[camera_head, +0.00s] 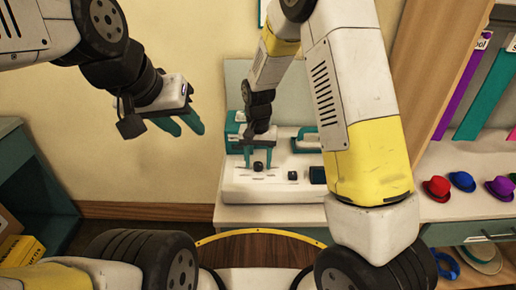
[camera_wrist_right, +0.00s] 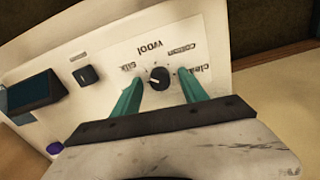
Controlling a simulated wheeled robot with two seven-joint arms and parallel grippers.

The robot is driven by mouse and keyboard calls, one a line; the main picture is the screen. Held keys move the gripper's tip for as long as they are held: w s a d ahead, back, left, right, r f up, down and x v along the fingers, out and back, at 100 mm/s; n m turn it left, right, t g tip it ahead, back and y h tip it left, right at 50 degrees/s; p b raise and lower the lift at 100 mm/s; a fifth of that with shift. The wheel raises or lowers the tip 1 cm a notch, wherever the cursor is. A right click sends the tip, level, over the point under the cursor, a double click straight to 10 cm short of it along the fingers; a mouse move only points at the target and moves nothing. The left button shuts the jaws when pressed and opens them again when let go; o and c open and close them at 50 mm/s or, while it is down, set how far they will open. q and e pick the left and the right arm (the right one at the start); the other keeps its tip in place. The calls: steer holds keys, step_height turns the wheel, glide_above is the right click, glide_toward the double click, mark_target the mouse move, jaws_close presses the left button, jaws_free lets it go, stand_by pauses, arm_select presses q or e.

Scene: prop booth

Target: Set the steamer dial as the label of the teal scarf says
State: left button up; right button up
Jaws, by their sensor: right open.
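The steamer (camera_head: 240,196) is a white unit on a counter, with a dark round dial (camera_wrist_right: 158,77) on its panel. In the right wrist view, words around the dial, upside down, read silk, wool, cotton and a cut-off "clea". A pale mark shows on the dial's left side. My right gripper (camera_head: 258,162) is open, its teal fingers on either side of the dial; contact cannot be told. The teal scarf (camera_head: 486,98) hangs at the right; its label is cut off at the picture's edge. My left gripper (camera_head: 190,130) is open and empty near the wall.
A dark switch (camera_wrist_right: 85,75) and screen (camera_wrist_right: 34,93) sit beside the dial. A purple scarf (camera_head: 460,88), labelled "ool" in part, hangs beside the teal one. Several small hats (camera_head: 462,181) stand on the right shelf. My right arm covers part of the counter.

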step_height(320, 180, up, 8)
steer(key=shift+f, duration=0.15)
stand_by(0.4)
step_height(320, 180, up, 6)
steer(key=t+y, duration=0.1)
glide_above(258, 164)
steer(key=s+d, duration=0.2)
steer(key=d, duration=0.1)
steer(key=s+d+r+t+y, duration=0.1)
steer(key=s+d+r+t, duration=0.1)
steer(key=s+d+r, duration=0.5)
steer(key=s+d+r+t, duration=0.1)
steer(key=s+d+r, duration=0.1)
steer(key=s, duration=0.3)
steer(key=s+d+r+n+t, duration=0.1)
steer(key=s+d+r+t, duration=0.1)
steer(key=s, duration=0.4)
steer(key=shift+r+n, duration=0.3)
steer(key=shift+r, duration=0.45)
steer(key=shift+c, duration=0.2)
